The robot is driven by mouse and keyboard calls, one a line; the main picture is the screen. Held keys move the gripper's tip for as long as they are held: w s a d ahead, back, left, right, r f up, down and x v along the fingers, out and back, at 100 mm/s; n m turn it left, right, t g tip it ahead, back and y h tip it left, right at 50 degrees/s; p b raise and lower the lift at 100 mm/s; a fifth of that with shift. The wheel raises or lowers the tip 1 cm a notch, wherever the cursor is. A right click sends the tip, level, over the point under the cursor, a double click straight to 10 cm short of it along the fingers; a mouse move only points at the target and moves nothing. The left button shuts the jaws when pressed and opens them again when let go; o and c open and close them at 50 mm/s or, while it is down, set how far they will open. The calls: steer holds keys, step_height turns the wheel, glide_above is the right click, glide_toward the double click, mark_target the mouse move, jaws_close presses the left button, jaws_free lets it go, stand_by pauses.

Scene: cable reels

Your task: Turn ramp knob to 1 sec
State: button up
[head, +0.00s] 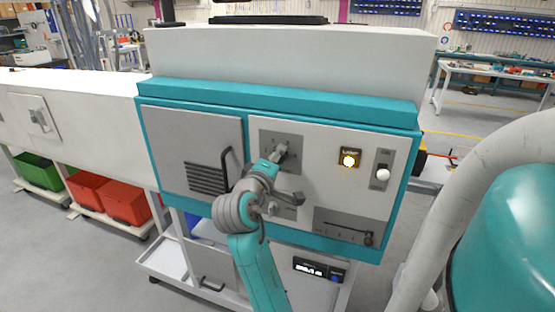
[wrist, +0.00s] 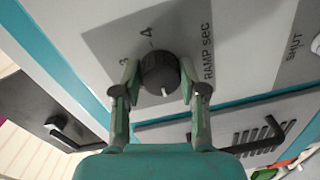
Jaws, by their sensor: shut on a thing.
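The ramp knob (wrist: 158,72) is a round black knob with a white mark on its rim, on a dark grey plate (wrist: 120,35) printed "RAMP sec". In the wrist view the mark points down, toward my palm and away from the 3 and 4 at the upper left. The figure 1 is not visible. My gripper (wrist: 160,88) has one finger on each side of the knob and is shut on it. In the head view my gripper (head: 281,152) is at the grey plate (head: 293,139) on the cabinet front and hides the knob.
A louvred door with a black handle (head: 226,165) is left of my gripper. Red bins (head: 125,202) stand at the lower left.

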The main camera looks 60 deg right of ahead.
steer(key=shift+n, duration=0.3)
steer(key=o, duration=1.1)
steer(key=shift+o, duration=0.2)
steer(key=shift+a, duration=0.1)
steer(key=a, duration=1.1)
steer(key=shift+s+a+r, duration=0.2)
steer(key=shift+s+a, duration=0.2)
steer(key=shift+s, duration=0.05)
